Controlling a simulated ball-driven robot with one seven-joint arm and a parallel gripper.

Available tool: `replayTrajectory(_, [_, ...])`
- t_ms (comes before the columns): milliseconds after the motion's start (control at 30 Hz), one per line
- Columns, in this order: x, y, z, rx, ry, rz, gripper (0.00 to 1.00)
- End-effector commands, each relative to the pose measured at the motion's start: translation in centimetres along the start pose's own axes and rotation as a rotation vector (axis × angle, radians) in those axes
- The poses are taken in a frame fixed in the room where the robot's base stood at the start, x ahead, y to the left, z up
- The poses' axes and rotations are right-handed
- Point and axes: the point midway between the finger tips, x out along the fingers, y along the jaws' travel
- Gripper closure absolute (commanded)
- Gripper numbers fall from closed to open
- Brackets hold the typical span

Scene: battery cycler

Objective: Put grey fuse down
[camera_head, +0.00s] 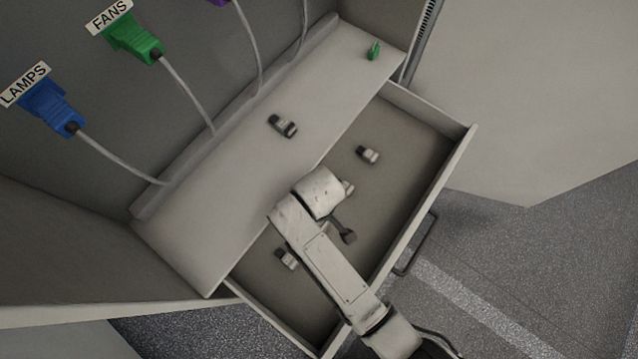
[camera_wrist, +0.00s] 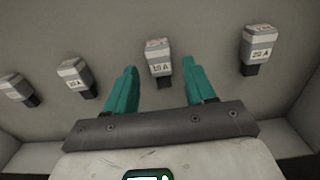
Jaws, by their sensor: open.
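My gripper (camera_wrist: 159,66) is open, its two teal fingers apart, over the drawer floor. A grey fuse (camera_wrist: 158,57) with a pale label and dark base lies in the drawer between the fingertips, with gaps on both sides. I cannot tell how far below the fingers it is. Similar grey fuses lie to its left (camera_wrist: 75,73) and right (camera_wrist: 259,46) in the wrist view. In the head view, my arm hides the gripper and part of the drawer; fuses show at the upper right (camera_head: 368,154) and lower left (camera_head: 287,258) of the drawer.
The open drawer (camera_head: 425,185) has raised walls around it. Another dark and grey fuse (camera_head: 283,125) lies on the shelf (camera_head: 210,210), with a small green item (camera_head: 374,50) at its far end. Blue (camera_head: 50,106) and green (camera_head: 128,38) plugs with cables are behind.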

Motion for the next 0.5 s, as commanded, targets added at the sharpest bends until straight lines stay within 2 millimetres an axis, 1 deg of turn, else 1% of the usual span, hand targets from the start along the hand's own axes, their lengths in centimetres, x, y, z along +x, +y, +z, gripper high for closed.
replayTrajectory(33, [-1.1,0.1,0.0,0.002,0.003,0.001,0.46])
replayTrajectory(100, [-2.6,0.1,-0.1,0.001,0.005,0.001,0.46])
replayTrajectory(300, [-6.6,0.1,-0.1,0.001,0.004,0.001,0.46])
replayTrajectory(400, [-8.2,0.1,-0.1,0.002,0.003,0.000,0.46])
replayTrajectory(500, [-9.2,0.0,-0.1,0.001,0.002,0.000,0.46])
